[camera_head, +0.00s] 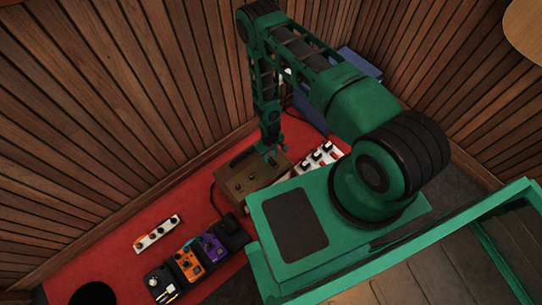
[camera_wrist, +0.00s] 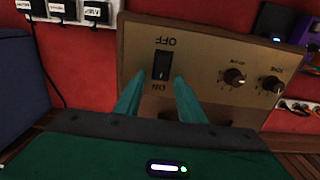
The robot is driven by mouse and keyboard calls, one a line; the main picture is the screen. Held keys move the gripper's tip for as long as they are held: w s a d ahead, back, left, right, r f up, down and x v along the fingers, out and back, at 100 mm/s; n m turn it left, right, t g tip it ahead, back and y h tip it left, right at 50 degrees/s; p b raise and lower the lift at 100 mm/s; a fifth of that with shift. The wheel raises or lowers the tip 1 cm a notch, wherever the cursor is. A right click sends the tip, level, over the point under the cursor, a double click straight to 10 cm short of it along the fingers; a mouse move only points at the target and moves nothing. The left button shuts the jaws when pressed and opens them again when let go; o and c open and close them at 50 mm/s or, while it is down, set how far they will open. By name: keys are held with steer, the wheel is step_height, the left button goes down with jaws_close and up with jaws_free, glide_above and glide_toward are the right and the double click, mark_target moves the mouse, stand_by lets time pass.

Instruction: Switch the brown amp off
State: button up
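The brown amp (camera_head: 240,188) stands on the red floor by the wooden wall. In the wrist view its tan front panel (camera_wrist: 207,60) appears upside down, with a black rocker switch (camera_wrist: 163,66) between the words OFF and ON. I cannot tell which side of the switch is pressed in. Two knobs sit on the panel right of the switch. My gripper (camera_wrist: 160,77) has its two green fingers apart, pointing at the panel around the ON end of the switch, with nothing between them. I cannot tell whether they touch the panel. In the head view my gripper (camera_head: 271,155) is over the amp.
A white strip with black plugs (camera_head: 318,158) lies right of the amp. Pedals in purple (camera_head: 211,247), orange (camera_head: 187,263) and black (camera_head: 161,285), and a white strip (camera_head: 157,233), lie to the left. A blue box (camera_head: 310,109) stands behind my arm.

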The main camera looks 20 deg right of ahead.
steer(key=shift+f, duration=0.3)
steer(key=shift+c, duration=0.6)
jaws_close()
steer(key=shift+s+d, duration=0.1)
steer(key=shift+s+d+r+t+y, duration=0.1)
steer(key=shift+s+t+y, duration=0.15)
steer(key=shift+t, duration=0.5)
steer(key=shift+s+d+r+t+y, duration=0.15)
steer(key=shift+t+y, duration=0.1)
steer(key=shift+t, duration=0.5)
steer(key=shift+a+f, duration=0.1)
